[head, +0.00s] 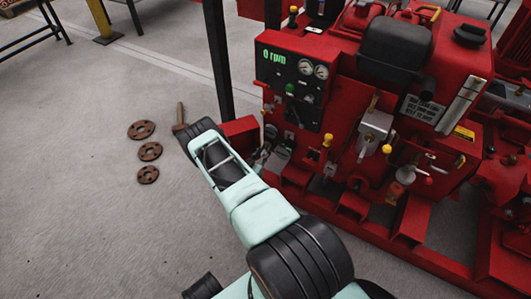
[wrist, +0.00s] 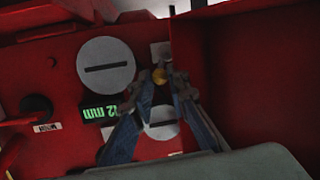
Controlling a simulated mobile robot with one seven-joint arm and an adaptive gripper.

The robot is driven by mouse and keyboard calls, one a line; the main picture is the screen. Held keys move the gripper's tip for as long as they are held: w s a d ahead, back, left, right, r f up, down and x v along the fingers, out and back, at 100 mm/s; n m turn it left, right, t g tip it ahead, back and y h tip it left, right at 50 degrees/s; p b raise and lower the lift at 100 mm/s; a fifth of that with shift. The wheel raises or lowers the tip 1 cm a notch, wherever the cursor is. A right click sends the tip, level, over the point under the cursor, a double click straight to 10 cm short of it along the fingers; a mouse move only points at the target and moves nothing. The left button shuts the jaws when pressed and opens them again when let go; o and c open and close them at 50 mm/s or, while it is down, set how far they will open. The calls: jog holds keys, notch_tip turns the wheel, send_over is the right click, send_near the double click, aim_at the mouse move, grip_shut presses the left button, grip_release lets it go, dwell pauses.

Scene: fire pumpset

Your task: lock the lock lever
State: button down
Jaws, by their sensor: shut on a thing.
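The knob sits between the fingertips and appears to be the end of the lock lever; the lever's shaft cannot be made out. Behind the fingers is a red panel with a grey slotted disc (wrist: 106,66) and a second pale slotted disc (wrist: 161,123), partly covered by the fingers. In the head view my gripper (head: 266,147) is at the lower left of the red pumpset (head: 352,120), and the knob cannot be picked out there.
A green "12 mm" readout (wrist: 101,112) and a black round knob (wrist: 36,108) are left of my fingers. A red wall stands close on the right. A control panel (head: 292,85) reads "0 rpm". Several rusty flanges, including one in the middle (head: 150,151), lie on open floor.

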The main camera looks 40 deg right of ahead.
jog(key=n, duration=0.1)
jog(key=w+n+g, duration=0.1)
jog(key=n, duration=0.2)
jog(key=shift+w+a+r+g, duration=0.25)
jog(key=shift+w+a+g, duration=0.05)
dwell(0.4)
jog(key=c, duration=1.8)
grip_release()
jog(key=shift+c, duration=0.2)
jog(key=shift+a, duration=0.1)
jog(key=v, duration=1.2)
jog(key=shift+w+f, duration=0.15)
